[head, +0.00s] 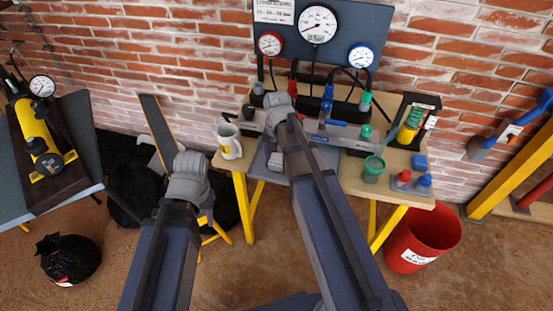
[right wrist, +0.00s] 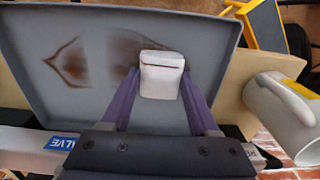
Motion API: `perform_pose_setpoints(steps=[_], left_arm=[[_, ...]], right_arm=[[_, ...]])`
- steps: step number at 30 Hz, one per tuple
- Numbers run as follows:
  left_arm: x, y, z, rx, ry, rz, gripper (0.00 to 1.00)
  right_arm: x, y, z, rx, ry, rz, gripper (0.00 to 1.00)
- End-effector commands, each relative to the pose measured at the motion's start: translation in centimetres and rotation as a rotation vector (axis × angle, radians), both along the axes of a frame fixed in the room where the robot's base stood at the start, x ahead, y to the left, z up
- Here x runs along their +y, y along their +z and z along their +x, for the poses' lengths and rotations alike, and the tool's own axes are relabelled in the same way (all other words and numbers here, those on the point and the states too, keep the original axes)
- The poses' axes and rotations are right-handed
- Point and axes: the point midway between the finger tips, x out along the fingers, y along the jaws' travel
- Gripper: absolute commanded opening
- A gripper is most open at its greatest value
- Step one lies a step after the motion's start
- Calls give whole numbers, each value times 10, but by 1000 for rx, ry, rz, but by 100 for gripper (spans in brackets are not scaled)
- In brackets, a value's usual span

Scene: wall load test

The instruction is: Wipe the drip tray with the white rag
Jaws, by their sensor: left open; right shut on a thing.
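The drip tray (right wrist: 30,40) is a shallow grey tray filling much of the right wrist view. It shows a brown diamond-shaped outline stain (right wrist: 68,65) and a brown smear (right wrist: 125,48) beside the rag. In the head view the tray (head: 328,158) lies on the bench, partly behind my right arm. My right gripper (right wrist: 160,92) is shut on the folded white rag (right wrist: 160,78), held over the tray. I cannot tell whether the rag touches it. My left gripper (head: 206,214) is open, low and left of the bench, mostly hidden behind its wrist.
A mug (head: 229,141) stands on the bench (head: 400,190) left of the tray. A valve bar with blue handles lies behind the tray. A green cup (head: 373,170) and red and blue fittings stand right. Gauges (head: 317,25) hang above. A red bucket (head: 422,238) stands on the floor.

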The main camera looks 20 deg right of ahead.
Motion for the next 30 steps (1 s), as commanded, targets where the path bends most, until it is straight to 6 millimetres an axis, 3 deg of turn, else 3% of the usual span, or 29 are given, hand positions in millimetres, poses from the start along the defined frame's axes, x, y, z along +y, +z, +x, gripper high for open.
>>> perform_pose_setpoints(steps=[17, 30], left_arm=[[0, 1, 0, 0, 0, 0, 42], [0, 1, 0, 0, 0, 0, 42]], right_arm=[[-32, 1, -22, 2, -3, -3, 17], [-43, 1, -28, 1, -3, -2, 17]])
